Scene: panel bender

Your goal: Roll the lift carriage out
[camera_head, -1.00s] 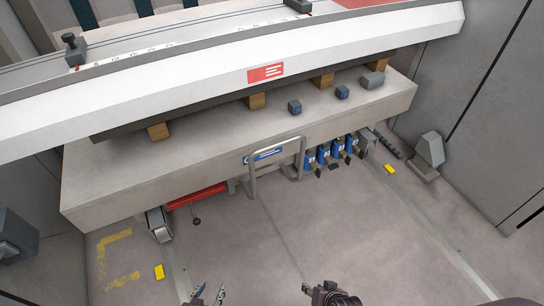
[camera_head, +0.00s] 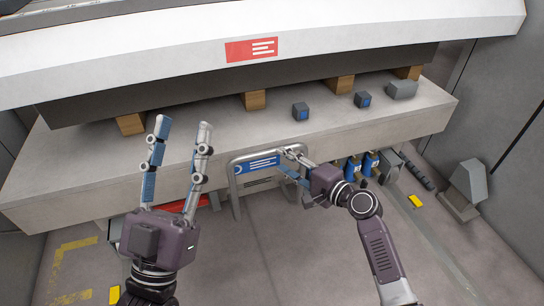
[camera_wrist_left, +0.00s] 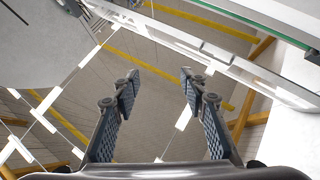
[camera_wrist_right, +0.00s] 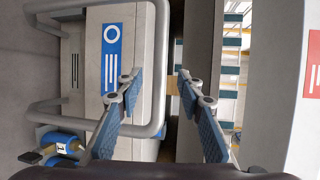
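The lift carriage (camera_head: 70,185) is a long pale grey slab under the white machine beam. A grey tube handle (camera_head: 235,187) stands at its front around a blue label (camera_head: 260,164). My right gripper (camera_head: 285,162) is open at the handle's upper right corner. In the right wrist view the handle (camera_wrist_right: 161,35) lies in line with the gap between the open fingers (camera_wrist_right: 159,76); contact cannot be told. My left gripper (camera_head: 184,128) is open and empty, raised in front of the slab left of the handle. The left wrist view shows nothing between its fingers (camera_wrist_left: 160,78).
Wooden blocks (camera_head: 254,100) and small blue-faced cubes (camera_head: 300,112) sit on the slab. Blue cylinders (camera_head: 370,163) are below, right of the handle. Yellow floor pieces (camera_head: 416,201) and a grey floor block (camera_head: 468,186) lie right. The floor in front is clear.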

